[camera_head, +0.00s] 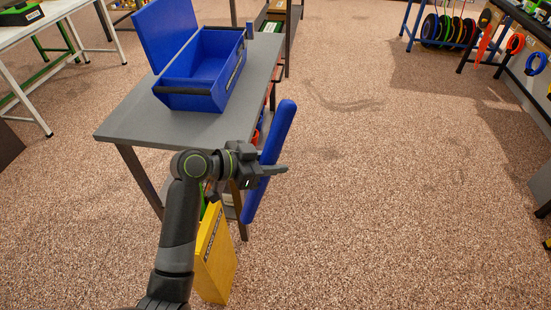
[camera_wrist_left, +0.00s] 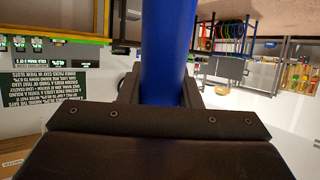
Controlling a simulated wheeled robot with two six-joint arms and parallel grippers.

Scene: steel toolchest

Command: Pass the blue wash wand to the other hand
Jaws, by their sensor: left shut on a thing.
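The blue wash wand (camera_head: 277,132) is a long blue bar in the head view. It stands tilted, its upper end leaning right, beyond the right edge of the grey table. My left gripper (camera_head: 272,170) is shut on the wand around its middle and holds it in the air. In the left wrist view the wand (camera_wrist_left: 165,50) runs up from between the jaws (camera_wrist_left: 165,100), and its lower part is hidden by the gripper body. My right gripper is in neither view.
The grey table (camera_head: 135,127) carries an open blue toolbox (camera_head: 205,70) with its lid up. A yellow case (camera_head: 216,255) stands on the floor below my left arm. A white table (camera_head: 40,32) is at the far left. The floor to the right is clear.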

